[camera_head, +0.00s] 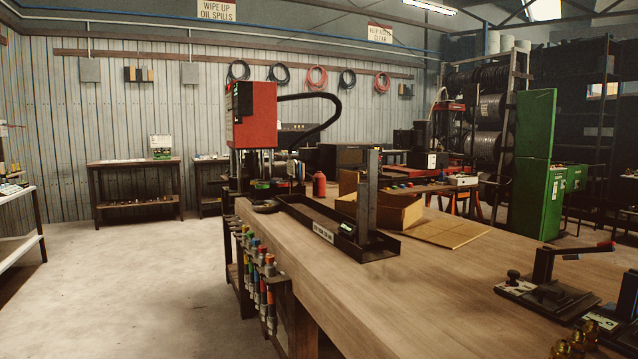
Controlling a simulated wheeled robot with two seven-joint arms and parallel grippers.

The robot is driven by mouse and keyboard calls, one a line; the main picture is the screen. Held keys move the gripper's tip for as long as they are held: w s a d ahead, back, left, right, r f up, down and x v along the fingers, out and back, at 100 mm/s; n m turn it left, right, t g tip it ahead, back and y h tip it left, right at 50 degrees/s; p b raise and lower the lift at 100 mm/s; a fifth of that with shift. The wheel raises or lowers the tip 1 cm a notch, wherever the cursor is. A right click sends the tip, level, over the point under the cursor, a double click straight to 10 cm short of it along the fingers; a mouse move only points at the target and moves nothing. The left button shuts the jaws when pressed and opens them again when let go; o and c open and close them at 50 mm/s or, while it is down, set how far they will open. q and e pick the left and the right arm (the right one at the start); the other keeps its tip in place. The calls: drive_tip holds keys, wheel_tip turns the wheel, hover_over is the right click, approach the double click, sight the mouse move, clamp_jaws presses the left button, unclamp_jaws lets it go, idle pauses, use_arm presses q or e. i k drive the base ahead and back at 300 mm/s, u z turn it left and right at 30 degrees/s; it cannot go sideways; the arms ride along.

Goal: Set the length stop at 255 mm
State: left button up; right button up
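A long black tray (300,208) lies on the wooden bench, with a white label (323,232) on its near wall. The lettering on the label is too small to read surely. A dark upright post (367,190) stands at the tray's near end. A small black unit with a lit greenish display (347,227) sits beside the foot of the post. Its reading is too small to make out. I cannot tell for sure which part is the length stop. Neither of my grippers is in view.
A red crimping machine (251,115) stands beyond the bench's far end. An open cardboard box (392,210) lies right of the tray. A black lever tool (546,285) and brass fittings (575,345) are at the right. The bench top (440,300) in front is clear.

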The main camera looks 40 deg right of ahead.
sight(363, 235)
drive_tip(key=i, duration=1.7)
drive_tip(key=z, duration=2.65)
